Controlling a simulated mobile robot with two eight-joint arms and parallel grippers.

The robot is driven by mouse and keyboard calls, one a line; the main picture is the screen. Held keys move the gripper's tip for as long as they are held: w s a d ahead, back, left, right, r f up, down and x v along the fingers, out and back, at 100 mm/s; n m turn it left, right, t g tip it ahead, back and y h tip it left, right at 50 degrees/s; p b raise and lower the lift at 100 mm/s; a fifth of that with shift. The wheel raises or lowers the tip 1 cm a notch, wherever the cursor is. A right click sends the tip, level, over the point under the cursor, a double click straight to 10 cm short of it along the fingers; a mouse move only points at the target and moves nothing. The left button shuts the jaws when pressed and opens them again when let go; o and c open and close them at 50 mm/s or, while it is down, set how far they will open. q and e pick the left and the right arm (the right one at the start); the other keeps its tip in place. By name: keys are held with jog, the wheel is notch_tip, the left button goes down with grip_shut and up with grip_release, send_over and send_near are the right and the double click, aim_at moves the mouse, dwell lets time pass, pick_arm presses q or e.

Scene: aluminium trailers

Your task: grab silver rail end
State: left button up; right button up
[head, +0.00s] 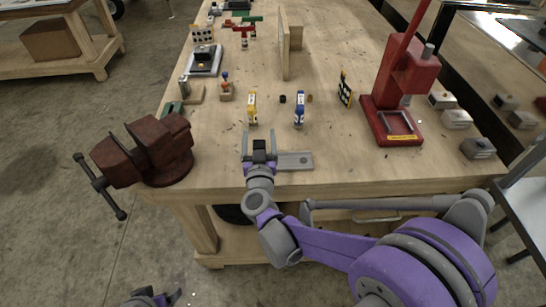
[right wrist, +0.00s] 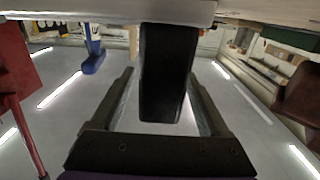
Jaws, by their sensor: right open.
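The silver rail (head: 295,160) lies flat near the table's front edge, a light grey bar with a hole toward its right end. A black block (head: 259,146) stands at its left end; whether it is part of the rail I cannot tell. My right gripper (head: 259,138) is open, its fingers on either side of the block. In the right wrist view, the black block (right wrist: 168,75) sits between the fingers with visible gaps on both sides, and a pale bar edge (right wrist: 110,8) crosses the top. My left gripper (head: 155,298) is partly cut off at the bottom, away from the table.
A brown vise (head: 150,150) is at the table's left corner. A red press (head: 400,95) stands at the right. Small metal blocks (head: 478,148) line the right edge. The table front right of the rail is clear.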

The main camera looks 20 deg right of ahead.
grip_shut()
dwell(0.4)
dwell(1.0)
